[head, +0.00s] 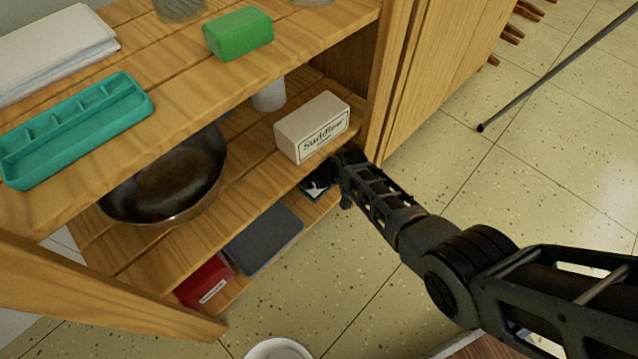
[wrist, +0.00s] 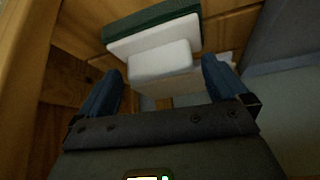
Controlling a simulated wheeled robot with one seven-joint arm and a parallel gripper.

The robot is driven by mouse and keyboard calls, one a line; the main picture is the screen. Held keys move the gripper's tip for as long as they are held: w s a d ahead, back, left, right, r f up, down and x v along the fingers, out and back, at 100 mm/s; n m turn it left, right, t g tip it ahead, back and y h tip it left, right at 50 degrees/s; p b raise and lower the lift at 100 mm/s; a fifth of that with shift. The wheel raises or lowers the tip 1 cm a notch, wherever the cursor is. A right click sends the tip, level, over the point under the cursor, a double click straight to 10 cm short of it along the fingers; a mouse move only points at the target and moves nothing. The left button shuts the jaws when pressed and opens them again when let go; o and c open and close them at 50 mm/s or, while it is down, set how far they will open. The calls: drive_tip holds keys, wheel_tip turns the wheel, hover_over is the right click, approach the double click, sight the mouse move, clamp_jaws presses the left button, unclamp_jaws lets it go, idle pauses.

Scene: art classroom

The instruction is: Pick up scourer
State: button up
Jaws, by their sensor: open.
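In the wrist view, a pale block (wrist: 160,62) lies between and just beyond the fingertips of my gripper (wrist: 163,72). Behind it are a white layer (wrist: 122,45) and a dark green layer (wrist: 150,22), which look like a scourer; I cannot tell whether the pale block is part of it. My gripper is open, with its two blue fingers apart and nothing clamped. In the head view, my gripper (head: 335,180) reaches in at the lower shelf's right end, beside a small dark teal and white item (head: 315,187), mostly hidden by the shelf above and my gripper.
A white lettered box (head: 312,128) stands on the middle shelf just above my gripper, with a dark bowl (head: 170,180) to its left. A grey slab (head: 263,238) and a red box (head: 205,283) lie on the lower shelf. The floor to the right is largely clear.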

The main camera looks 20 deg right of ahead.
drive_tip(key=c, duration=1.3)
drive_tip(key=shift+o, duration=0.2)
drive_tip(key=shift+r+p, duration=0.45)
drive_tip(key=s+d+p, duration=0.1)
drive_tip(key=s+p, duration=0.2)
drive_tip(key=s, duration=0.5)
drive_tip(key=s+d+p, duration=0.2)
drive_tip(key=s+p, duration=0.1)
drive_tip(key=s, duration=0.6)
drive_tip(key=shift+s+d+f, duration=0.15)
drive_tip(key=shift+s+d, duration=0.15)
